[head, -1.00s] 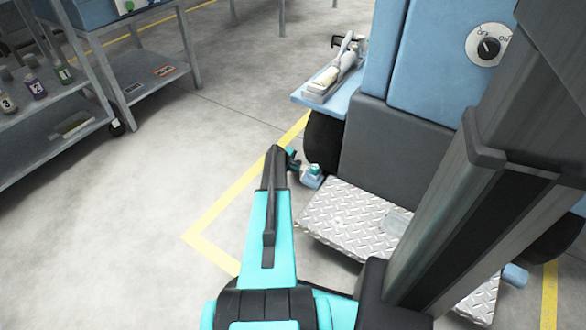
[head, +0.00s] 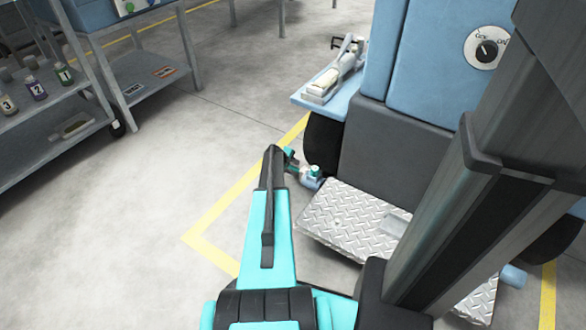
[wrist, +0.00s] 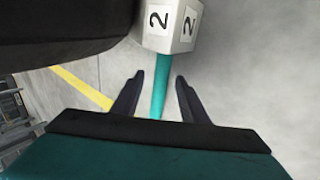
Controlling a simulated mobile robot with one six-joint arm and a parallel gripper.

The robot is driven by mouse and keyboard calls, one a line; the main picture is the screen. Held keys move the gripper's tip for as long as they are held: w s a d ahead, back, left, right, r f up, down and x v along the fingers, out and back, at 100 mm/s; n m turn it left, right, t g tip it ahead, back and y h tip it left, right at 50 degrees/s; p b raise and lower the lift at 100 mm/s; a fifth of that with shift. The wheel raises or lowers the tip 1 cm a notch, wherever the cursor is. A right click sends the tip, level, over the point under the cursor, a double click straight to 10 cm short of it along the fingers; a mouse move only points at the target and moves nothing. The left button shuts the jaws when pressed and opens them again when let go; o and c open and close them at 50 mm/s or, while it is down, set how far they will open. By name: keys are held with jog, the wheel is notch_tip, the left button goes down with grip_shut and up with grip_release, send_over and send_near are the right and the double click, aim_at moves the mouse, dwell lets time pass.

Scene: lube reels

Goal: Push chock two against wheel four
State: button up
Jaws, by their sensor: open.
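Chock two (wrist: 170,25) is a pale block marked "2" at the top of the wrist view, with a teal bar (wrist: 159,85) running from it toward me. My gripper (wrist: 158,88) is open, one dark finger on each side of the bar, short of the block. A black wheel (wrist: 60,30) fills the upper left beside the chock; I cannot tell whether they touch. In the head view, the chock (head: 311,183) is small and partly hidden by my gripper, on the floor by the dark wheel (head: 322,140). No wheel number shows.
A diamond-plate step (head: 345,215) of the blue cart (head: 420,60) lies right of the chock. A blue side shelf (head: 325,98) with a tool overhangs the wheel. Yellow lines (head: 210,240) mark the floor. Floor to the left is clear up to the grey shelf (head: 60,115).

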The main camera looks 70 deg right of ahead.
jog(key=p+v, duration=0.3)
jog(key=v, duration=0.8)
jog(key=shift+r, duration=0.2)
jog(key=shift+w+a, duration=0.1)
